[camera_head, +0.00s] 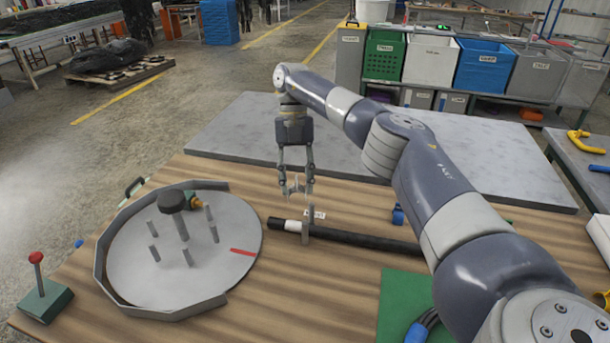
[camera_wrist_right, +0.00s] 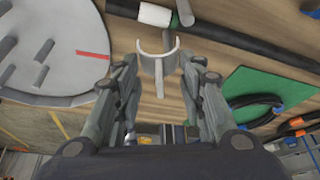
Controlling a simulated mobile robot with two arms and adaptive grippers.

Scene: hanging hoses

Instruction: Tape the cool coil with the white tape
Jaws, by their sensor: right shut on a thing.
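My right gripper (camera_head: 297,190) is over the wooden table, above a black hose (camera_head: 355,239) lying there. In the right wrist view its fingers (camera_wrist_right: 160,85) are shut on a pale forked piece (camera_wrist_right: 160,72) with an open U-shaped top. I cannot tell whether this piece is the tape. A white band (camera_head: 292,225) sits around the hose near its left end and also shows in the wrist view (camera_wrist_right: 155,14). A blue-ended black coil (camera_wrist_right: 250,111) lies on the green mat (camera_wrist_right: 272,82), partly cut off in the head view. My left gripper is not in view.
A grey upright post (camera_head: 306,228) stands at the hose. A round grey disc (camera_head: 130,256) with several pegs and a raised rim is at the left. An orange-ended coil (camera_wrist_right: 298,122) lies beside the mat. A red-knobbed lever (camera_head: 36,258) stands at the left corner.

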